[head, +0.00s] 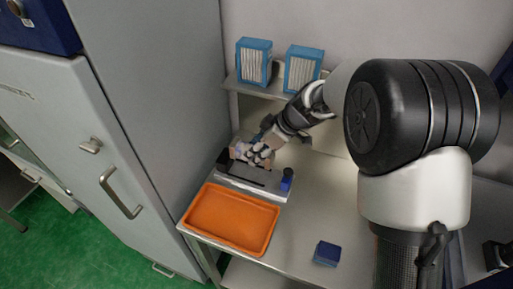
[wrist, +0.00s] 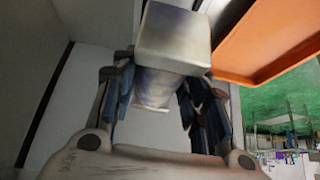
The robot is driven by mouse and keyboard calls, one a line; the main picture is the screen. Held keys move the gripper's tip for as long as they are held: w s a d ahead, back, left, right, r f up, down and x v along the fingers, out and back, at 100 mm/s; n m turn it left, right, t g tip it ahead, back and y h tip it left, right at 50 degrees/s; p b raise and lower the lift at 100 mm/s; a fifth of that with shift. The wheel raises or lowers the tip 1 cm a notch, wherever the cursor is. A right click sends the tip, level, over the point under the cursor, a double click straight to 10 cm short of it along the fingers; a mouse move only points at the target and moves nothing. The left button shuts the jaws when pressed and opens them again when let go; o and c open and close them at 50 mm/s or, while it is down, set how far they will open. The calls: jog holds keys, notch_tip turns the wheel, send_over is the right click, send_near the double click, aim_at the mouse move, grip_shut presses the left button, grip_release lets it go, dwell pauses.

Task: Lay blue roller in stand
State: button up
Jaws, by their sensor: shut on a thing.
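My gripper (head: 260,153) reaches down over the grey stand (head: 262,189) on the bench. In the wrist view, its dark fingers are shut on a shiny bluish-violet cylinder, which looks like the blue roller (wrist: 157,88). A pale, squared block (wrist: 173,38) covers the roller's far end in that view. In the head view, the held piece (head: 238,152) is small and partly hidden by my gripper, above the stand's left part. I cannot tell whether it touches the stand. A small dark blue piece (head: 287,180) stands at the stand's right end.
An orange tray (head: 205,233) lies in front of the stand. Two blue-and-white boxes (head: 254,62) (head: 303,69) stand on the shelf behind. A grey cabinet (head: 150,120) borders the left. The bench right of the stand is clear.

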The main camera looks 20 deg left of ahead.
notch_tip(320, 180, down, 6)
jog(key=shift+r+b, duration=0.1)
jog(key=shift+b, duration=0.9)
jog(key=shift+f+b, duration=0.9)
jog(key=shift+b, duration=0.3)
jog(key=o, duration=1.4)
jog(key=shift+d, duration=0.1)
